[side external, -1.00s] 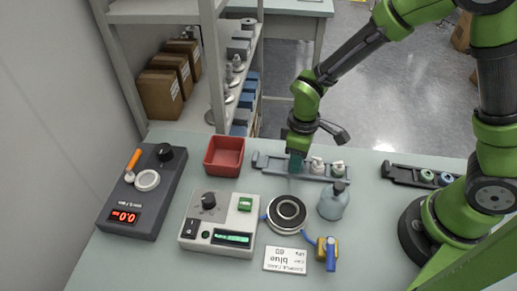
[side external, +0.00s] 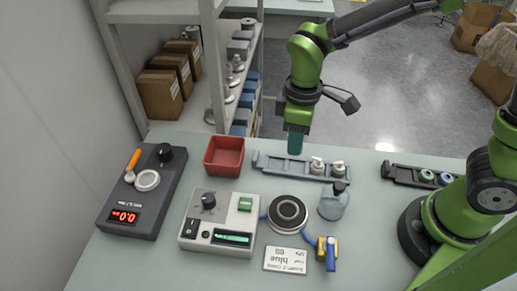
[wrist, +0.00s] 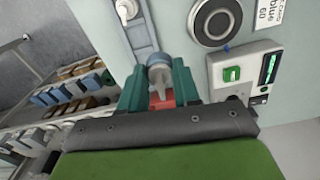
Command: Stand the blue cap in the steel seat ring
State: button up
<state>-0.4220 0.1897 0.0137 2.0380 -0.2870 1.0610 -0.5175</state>
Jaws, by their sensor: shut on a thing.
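My gripper (side external: 295,146) hangs above the left end of the grey rack, with teal fingers pointing down. In the wrist view my gripper (wrist: 158,82) is shut on a grey-blue cap (wrist: 159,70) with a round top. In the side view the fingers hide the cap. The steel seat ring (side external: 287,213) is a dark round fixture with a bright rim on the table, in front of the rack and empty. It also shows at the top of the wrist view (wrist: 213,22).
The grey rack (side external: 270,164) holds two pale caps (side external: 317,165) at its right. A bottle (side external: 333,203) stands right of the ring, and a control box (side external: 218,222) left of it. A red bin (side external: 223,156) and a black rack (side external: 400,174) flank the grey rack.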

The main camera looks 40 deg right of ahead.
jog(key=s+a+n, duration=0.3)
jog(key=s+a, duration=0.4)
jog(key=shift+a+f, duration=0.1)
jog(key=shift+f, duration=3.25)
jog(key=shift+f, duration=0.35)
jog(key=shift+f, duration=0.25)
jog(key=shift+f, duration=0.1)
jog(key=o, duration=0.8)
